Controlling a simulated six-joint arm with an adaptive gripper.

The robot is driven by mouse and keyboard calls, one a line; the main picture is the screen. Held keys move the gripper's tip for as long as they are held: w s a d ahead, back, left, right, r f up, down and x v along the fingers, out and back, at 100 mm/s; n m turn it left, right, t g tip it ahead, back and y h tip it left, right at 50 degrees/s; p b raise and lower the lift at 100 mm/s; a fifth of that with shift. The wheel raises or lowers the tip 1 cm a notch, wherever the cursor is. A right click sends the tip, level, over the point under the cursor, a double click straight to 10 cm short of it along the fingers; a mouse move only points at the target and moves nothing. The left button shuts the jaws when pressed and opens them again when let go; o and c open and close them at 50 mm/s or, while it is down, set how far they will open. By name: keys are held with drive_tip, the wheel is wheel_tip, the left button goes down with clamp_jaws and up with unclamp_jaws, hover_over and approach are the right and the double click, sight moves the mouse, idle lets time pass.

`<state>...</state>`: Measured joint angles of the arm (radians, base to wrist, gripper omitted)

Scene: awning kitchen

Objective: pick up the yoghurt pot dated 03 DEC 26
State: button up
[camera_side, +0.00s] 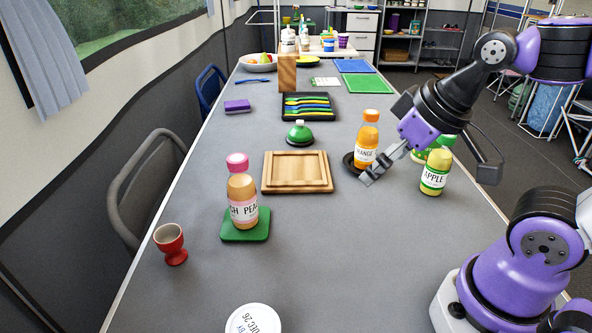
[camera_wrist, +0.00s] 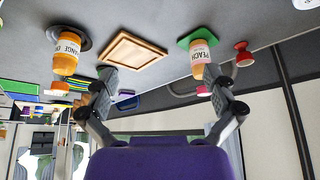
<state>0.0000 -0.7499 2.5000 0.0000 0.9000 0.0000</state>
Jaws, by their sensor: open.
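A yoghurt pot (camera_side: 253,319) stands at the near edge of the side view, cut off by the bottom of the picture. Its white lid carries print of which "BY" and "DEC 26" can be read; the day is not clear. My gripper (camera_side: 372,176) is over the right part of the table, well beyond the pot, near the orange bottle. In the wrist view my gripper (camera_wrist: 158,76) has its two fingers wide apart with nothing between them.
The orange bottle (camera_side: 368,138) stands on a dark coaster, near the apple bottle (camera_side: 435,172). The peach bottle (camera_side: 242,200) stands on a green coaster (camera_side: 245,235). A red egg cup (camera_side: 170,243) and a wooden tray (camera_side: 297,185) are nearby.

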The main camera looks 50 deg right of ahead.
drive_tip(key=n+g+y, duration=0.2)
drive_tip(key=n, duration=0.5)
approach(255, 328)
drive_tip(key=shift+x, duration=1)
drive_tip(key=x, duration=0.4)
drive_tip(key=shift+s+a+f, duration=0.1)
drive_tip(key=shift+s+f, duration=0.05)
drive_tip(key=shift+f, duration=0.2)
drive_tip(key=shift+y, duration=0.3)
drive_tip(key=shift+w+x, duration=0.15)
drive_tip(key=shift+x, duration=1.3)
drive_tip(key=shift+w+x, duration=0.15)
drive_tip(key=shift+x, duration=1.3)
drive_tip(key=c, duration=1)
